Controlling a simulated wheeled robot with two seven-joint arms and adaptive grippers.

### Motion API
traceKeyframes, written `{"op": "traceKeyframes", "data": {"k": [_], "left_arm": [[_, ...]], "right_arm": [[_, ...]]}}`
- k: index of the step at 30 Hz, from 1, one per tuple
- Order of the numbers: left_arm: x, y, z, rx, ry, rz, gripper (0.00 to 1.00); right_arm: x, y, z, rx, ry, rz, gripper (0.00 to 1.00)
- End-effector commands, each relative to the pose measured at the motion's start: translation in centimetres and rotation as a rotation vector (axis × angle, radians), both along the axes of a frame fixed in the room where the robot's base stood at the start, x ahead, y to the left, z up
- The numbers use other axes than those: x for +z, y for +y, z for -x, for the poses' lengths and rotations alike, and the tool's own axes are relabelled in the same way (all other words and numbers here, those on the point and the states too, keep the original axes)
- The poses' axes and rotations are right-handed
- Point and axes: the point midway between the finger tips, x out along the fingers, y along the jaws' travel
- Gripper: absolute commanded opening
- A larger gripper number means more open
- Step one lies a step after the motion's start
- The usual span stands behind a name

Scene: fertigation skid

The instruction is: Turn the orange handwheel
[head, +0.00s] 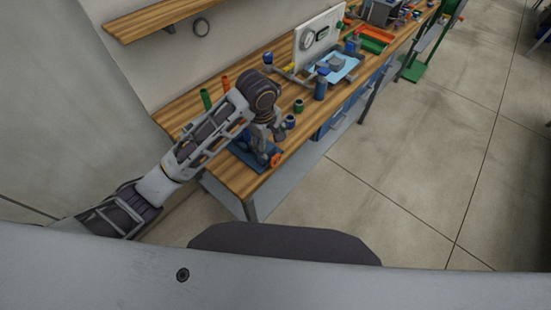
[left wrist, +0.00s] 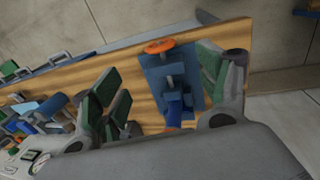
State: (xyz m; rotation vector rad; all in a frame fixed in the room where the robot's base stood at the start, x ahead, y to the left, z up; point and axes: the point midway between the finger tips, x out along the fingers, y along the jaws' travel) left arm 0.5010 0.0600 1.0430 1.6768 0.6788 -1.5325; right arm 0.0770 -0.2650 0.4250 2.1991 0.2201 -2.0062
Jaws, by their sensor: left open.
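The orange handwheel (head: 276,160) is on the front end of a blue device (head: 240,154) at the near end of the wooden bench. In the left wrist view, the handwheel (left wrist: 158,46) shows edge-on at the far end of the blue device (left wrist: 196,92), by the bench edge. My left gripper (head: 266,138) is over the device, close to the wheel in the head view. In the left wrist view its green-padded fingers (left wrist: 162,75) are spread on either side of the device, with nothing between them gripped. Contact cannot be told. My right gripper is not in view.
A green cylinder (head: 206,99) and an orange one (head: 226,83) stand near the wall. The floor (head: 420,150) in front is clear.

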Motion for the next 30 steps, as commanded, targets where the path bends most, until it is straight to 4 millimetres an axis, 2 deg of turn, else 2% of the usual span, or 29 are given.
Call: {"op": "traceKeyframes", "data": {"k": [14,20,30], "left_arm": [[-0.6,-0.1,-0.1,-0.002,0.002,-0.001,0.75],[-2.3,-0.2,-0.3,-0.001,0.003,-0.001,0.75],[-6.6,-0.7,-0.9,-0.001,0.002,-0.002,0.75]], "right_arm": [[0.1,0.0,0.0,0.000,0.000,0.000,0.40],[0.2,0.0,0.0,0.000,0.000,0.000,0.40],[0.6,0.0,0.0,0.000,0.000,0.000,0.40]]}}
